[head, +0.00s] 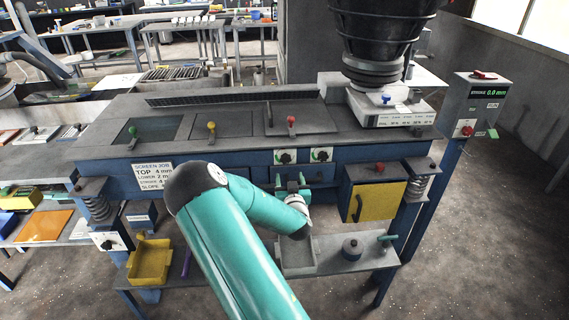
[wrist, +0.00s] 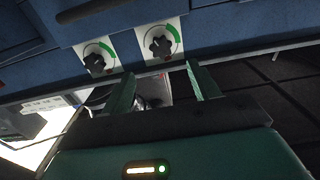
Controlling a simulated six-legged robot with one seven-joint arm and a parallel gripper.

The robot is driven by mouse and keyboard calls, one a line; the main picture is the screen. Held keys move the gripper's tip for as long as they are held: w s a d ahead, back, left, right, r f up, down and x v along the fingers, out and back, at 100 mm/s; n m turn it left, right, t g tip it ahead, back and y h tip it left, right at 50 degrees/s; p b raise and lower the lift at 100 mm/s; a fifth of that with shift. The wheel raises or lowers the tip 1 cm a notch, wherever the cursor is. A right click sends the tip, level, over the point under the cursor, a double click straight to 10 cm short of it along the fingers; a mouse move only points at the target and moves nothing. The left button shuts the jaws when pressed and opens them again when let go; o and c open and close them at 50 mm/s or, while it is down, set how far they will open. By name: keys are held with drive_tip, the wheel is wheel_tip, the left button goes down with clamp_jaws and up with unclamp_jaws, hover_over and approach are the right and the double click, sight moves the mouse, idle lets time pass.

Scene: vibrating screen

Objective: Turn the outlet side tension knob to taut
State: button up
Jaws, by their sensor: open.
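Two black knobs on white plates with green and red arcs sit side by side on the blue front of the screen. The left knob (head: 286,157) and right knob (head: 321,155) also show in the wrist view as a left knob (wrist: 95,63) and a right knob (wrist: 159,46). I cannot tell which is the outlet side one, and their plates' words are unreadable. My gripper (head: 292,180) is in front of and below the knobs. In the wrist view its fingers (wrist: 163,86) are apart, with nothing gripped. The right knob is just beyond the gap, not between the fingers.
A yellow-doored box (head: 378,201) is right of my gripper. A lower shelf (head: 345,262) holds a grey tray (head: 297,268) and a yellow bin (head: 150,262). Red-, yellow- and green-handled levers stand on the screen top. Another dial plate (head: 110,241) is at lower left.

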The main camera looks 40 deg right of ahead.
sight(286, 161)
drive_tip(key=x, duration=0.9)
drive_tip(key=shift+w, duration=0.2)
drive_tip(key=c, duration=1)
